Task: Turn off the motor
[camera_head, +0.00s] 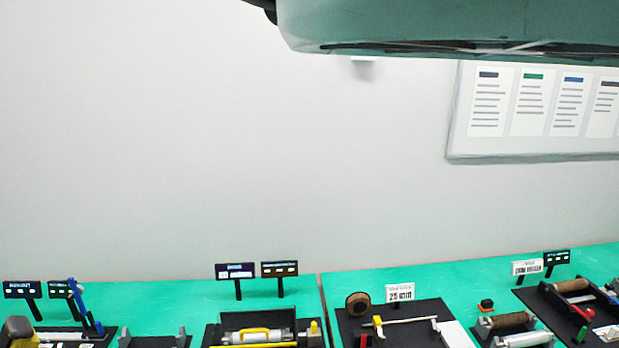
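Several small conveyor stations stand on a green table along the bottom of the head view. One black station (222,328) holds a silver cylinder (245,335) with yellow parts; I cannot tell whether this is the motor. The lower parts of the stations are cut off by the frame edge. No gripper fingers show.
A large grey-green body (440,25) hangs across the top right, near the camera; I cannot tell what it is. A white board (500,147) with sheets is on the wall. Small signs (235,271) stand behind the stations. The green table (180,300) has bare strips.

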